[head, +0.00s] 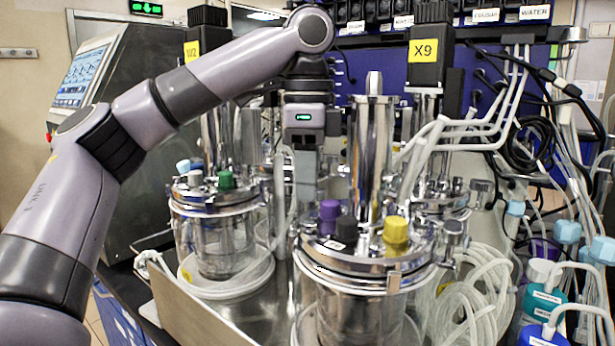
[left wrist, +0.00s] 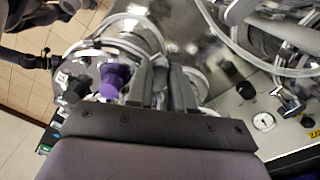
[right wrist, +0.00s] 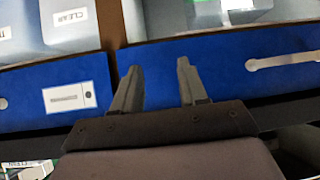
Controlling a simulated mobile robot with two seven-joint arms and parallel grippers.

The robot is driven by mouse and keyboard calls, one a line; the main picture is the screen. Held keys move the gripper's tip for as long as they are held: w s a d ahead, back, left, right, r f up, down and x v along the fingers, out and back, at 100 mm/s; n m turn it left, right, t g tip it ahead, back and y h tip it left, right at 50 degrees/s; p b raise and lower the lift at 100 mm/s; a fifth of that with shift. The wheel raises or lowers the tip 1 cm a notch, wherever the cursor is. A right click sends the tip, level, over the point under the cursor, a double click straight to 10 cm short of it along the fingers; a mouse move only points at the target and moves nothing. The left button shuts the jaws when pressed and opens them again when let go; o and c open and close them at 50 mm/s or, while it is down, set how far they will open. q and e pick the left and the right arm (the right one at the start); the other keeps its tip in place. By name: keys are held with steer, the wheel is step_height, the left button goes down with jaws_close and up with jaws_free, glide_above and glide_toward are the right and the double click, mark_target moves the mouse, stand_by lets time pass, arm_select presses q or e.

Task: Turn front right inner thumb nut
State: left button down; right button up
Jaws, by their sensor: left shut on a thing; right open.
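The front right bioreactor (head: 345,275) is a glass vessel with a shiny metal lid. Its lid carries a purple cap (head: 329,212), a black cap (head: 347,230) and a yellow cap (head: 396,232). My left gripper (head: 307,196) points down at the lid's back left edge, just left of the purple cap. In the left wrist view its fingers (left wrist: 164,72) are close together beside the purple cap (left wrist: 115,80). They are shut on the thumb nut, which the fingers hide almost fully. My right gripper (right wrist: 160,72) is open and empty in the right wrist view.
A second vessel (head: 213,235) with a green cap stands to the left. White tubing (head: 470,290) coils at the right beside bottles with blue caps. Tall metal columns and a motor labelled X9 (head: 424,52) rise behind. A blue panel (right wrist: 225,75) lies beyond my right gripper.

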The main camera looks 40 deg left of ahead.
arm_select(q)
steer(key=n, duration=0.4)
steer(key=shift+s+d+n, duration=0.1)
steer(key=shift+n, duration=0.2)
steer(key=n, duration=0.4)
steer(key=shift+d+n, duration=0.15)
steer(key=shift+n, duration=0.25)
steer(key=c, duration=1)
jaws_free()
steer(key=shift+r, duration=0.1)
steer(key=shift+r, duration=3.55)
steer(key=shift+s+f, duration=0.1)
